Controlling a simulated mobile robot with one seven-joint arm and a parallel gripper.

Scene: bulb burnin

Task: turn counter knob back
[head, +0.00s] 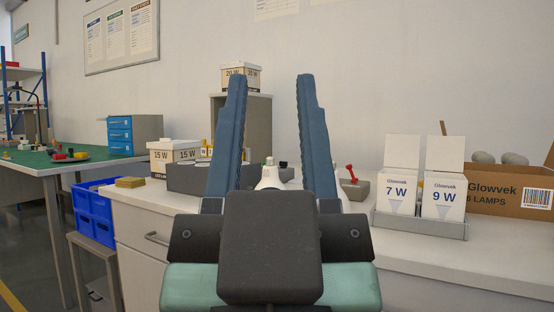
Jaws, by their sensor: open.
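My gripper (271,76) fills the middle of the head view, with its two blue fingers wide apart and nothing held between them. Past the fingers, on the white counter (440,262), stands a long grey box (187,178), partly hidden by the left finger. A small dark round part (283,164) shows at its right end; I cannot tell whether it is the counter knob. A white bulb-shaped thing (269,177) shows between the fingers, in front of the box. Right of the right finger, a grey block (356,189) carries a red lever (351,173).
Two cartons, 7 W (397,196) and 9 W (443,198), stand in a grey tray (420,226) at right, before a brown lamp box (510,195). A 15 W box (174,153) is at left.

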